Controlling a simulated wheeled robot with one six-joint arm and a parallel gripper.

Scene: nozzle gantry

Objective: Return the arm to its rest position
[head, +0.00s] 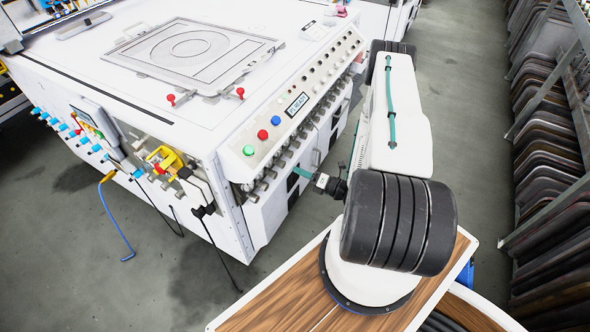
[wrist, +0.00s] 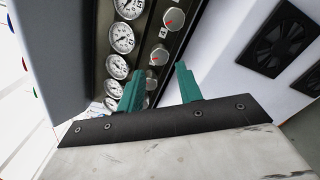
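My arm stands on my wood-topped base in the head view, with its elbow raised toward the back. My gripper (head: 301,172) is low beside the white machine (head: 185,115), partly hidden behind my arm, with a teal finger pointing at the machine's side. In the wrist view my gripper (wrist: 159,80) has two teal fingers set apart with nothing between them. Behind them is a dark panel with a column of round gauges (wrist: 123,37) and grey knobs with red marks (wrist: 174,19). I cannot tell whether the fingers touch the panel.
The machine's top edge carries green, red and blue buttons (head: 262,134). A rack of dark panels (head: 548,150) stands at the right. Grey floor (head: 470,120) is clear between machine and rack.

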